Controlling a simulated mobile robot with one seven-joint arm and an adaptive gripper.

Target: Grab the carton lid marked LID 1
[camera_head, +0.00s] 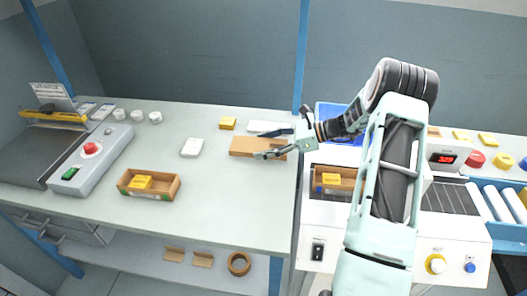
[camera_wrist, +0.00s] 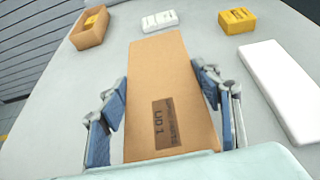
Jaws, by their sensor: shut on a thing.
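The carton lid marked LID 1 (camera_head: 243,146) is a flat brown cardboard piece near the right part of the grey bench. In the wrist view the lid (camera_wrist: 160,65) runs away from me, with its dark LID 1 label at the near end. My gripper (camera_head: 276,144) is shut on the lid, with one blue-padded finger along each long side; both fingers also show in the wrist view (camera_wrist: 165,98). The head view does not clearly show whether the lid is off the bench top. My gripper and arm hide the lid's right end in the head view.
A white flat piece (camera_wrist: 282,85) lies close right of the lid in the wrist view. A yellow box (camera_head: 227,122) and a white box (camera_head: 192,147) stand nearby. An open carton (camera_head: 130,192) holds a yellow box. A white machine (camera_head: 320,215) adjoins the bench on the right.

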